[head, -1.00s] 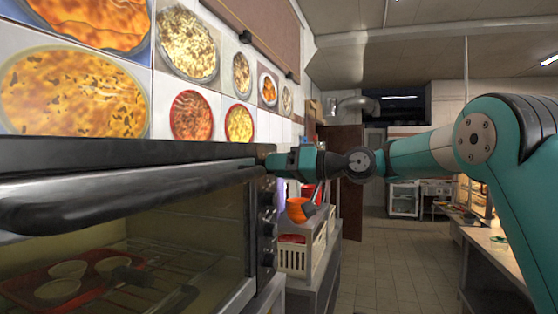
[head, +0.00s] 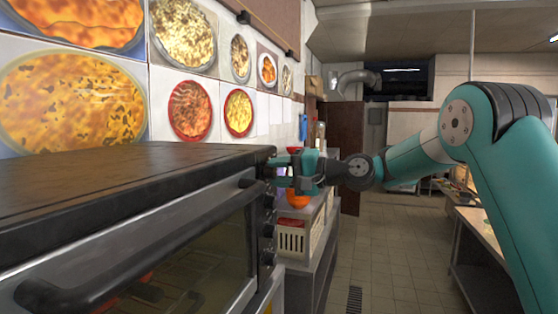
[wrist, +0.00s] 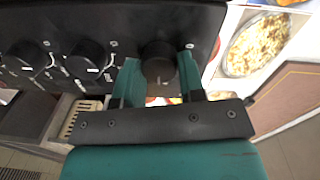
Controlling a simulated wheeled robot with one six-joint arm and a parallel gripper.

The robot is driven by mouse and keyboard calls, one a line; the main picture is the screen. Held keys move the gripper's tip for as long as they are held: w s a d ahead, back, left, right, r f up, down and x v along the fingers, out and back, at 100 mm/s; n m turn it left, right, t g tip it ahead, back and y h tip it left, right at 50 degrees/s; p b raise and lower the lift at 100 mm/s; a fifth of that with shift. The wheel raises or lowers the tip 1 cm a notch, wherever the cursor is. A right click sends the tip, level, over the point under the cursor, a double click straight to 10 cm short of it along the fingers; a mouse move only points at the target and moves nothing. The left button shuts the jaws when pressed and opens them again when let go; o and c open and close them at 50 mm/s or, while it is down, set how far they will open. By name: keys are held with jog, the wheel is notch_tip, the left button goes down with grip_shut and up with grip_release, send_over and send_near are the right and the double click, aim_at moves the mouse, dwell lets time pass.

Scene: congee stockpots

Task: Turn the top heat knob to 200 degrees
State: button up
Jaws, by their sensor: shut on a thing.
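The dark oven (head: 130,195) stands at the left in the head view, with its knobs in a column on the right edge of its front. My gripper (head: 275,172) is at the uppermost knob, just below the oven's top corner. In the wrist view my gripper (wrist: 158,72) has one green finger on each side of the round black top heat knob (wrist: 158,60) and is shut on it. The knob's pointer and degree marks cannot be read. Two other knobs, a middle one (wrist: 87,60) and a far one (wrist: 27,58), sit free to the left on the black panel.
The oven door handle (head: 140,245) sticks out in front, left of my gripper. A white crate (head: 292,240) and an orange thing (head: 297,198) are on a counter beyond the oven. The tiled floor (head: 375,250) is open to the right.

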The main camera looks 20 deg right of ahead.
jog(key=m+p, duration=0.3)
jog(key=shift+f+m+p, duration=0.15)
jog(key=shift+m+p, duration=0.9)
jog(key=shift+m, duration=0.15)
jog(key=o, duration=0.9)
jog(key=shift+d, duration=0.15)
